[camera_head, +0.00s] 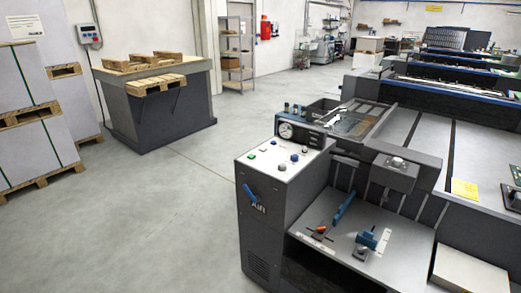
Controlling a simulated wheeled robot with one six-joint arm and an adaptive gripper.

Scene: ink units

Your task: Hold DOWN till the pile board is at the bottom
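A grey control console (262,232) stands at the middle, with small green, white and blue buttons on its sloped top panel (282,160). Their labels are too small to read, so I cannot tell which one is DOWN. I cannot identify the pile board for certain. Wooden pallets (155,84) lie on top of a dark grey block-like stand (180,118) at the left back. My gripper is not in view.
The console has a round gauge (285,130) and a blue lever (250,194) marked AIR. The press (400,200) fills the right side. Wrapped stacks on pallets (30,112) stand at the left. A shelf rack (233,55) stands behind. The grey floor (160,220) at left front is clear.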

